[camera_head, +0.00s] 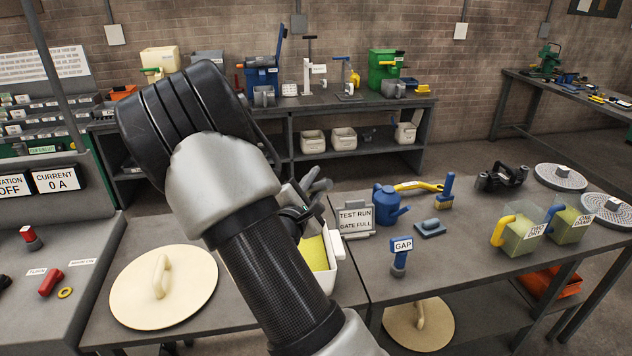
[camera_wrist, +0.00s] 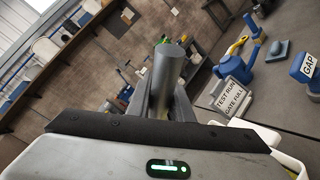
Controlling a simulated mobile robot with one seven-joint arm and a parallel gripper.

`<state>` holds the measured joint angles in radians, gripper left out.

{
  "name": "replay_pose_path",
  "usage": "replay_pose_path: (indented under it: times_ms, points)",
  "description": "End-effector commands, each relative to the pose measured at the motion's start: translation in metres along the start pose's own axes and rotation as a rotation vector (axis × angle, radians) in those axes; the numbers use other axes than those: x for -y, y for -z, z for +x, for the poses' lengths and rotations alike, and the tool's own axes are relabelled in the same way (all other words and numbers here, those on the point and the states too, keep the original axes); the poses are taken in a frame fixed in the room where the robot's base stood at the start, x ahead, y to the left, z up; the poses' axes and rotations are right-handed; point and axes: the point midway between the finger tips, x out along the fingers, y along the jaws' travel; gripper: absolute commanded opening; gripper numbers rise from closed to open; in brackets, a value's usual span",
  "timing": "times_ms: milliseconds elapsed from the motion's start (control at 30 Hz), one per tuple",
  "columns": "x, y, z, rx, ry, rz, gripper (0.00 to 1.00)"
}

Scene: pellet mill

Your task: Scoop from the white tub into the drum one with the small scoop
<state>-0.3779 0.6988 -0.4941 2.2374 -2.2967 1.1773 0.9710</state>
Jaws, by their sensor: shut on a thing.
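The white tub (camera_head: 338,262) stands on the near bench, partly behind my arm, with yellow material inside. Its white rim also shows at the lower right of the wrist view (camera_wrist: 262,134). My gripper (camera_head: 306,196) is above the back of the tub, mostly hidden by my wrist in the head view. In the wrist view it is shut on a grey cylindrical handle, which I take for the small scoop (camera_wrist: 168,66). The scoop's bowl and any load are hidden. A clear container labelled ONE DAMP (camera_head: 570,226), part filled with yellowish material, stands at the right.
A container labelled TWO DRY (camera_head: 522,236) stands left of container one. A round cream lid (camera_head: 190,290) lies left of the tub.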

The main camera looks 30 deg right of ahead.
Motion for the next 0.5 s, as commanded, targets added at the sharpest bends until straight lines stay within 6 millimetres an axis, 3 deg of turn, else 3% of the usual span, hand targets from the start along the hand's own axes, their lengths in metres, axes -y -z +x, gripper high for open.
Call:
replay_pose_path:
  times_ms: [500]
  points:
    - [0.036,0.026,-0.001,0.001,-0.002,0.002,0.0]
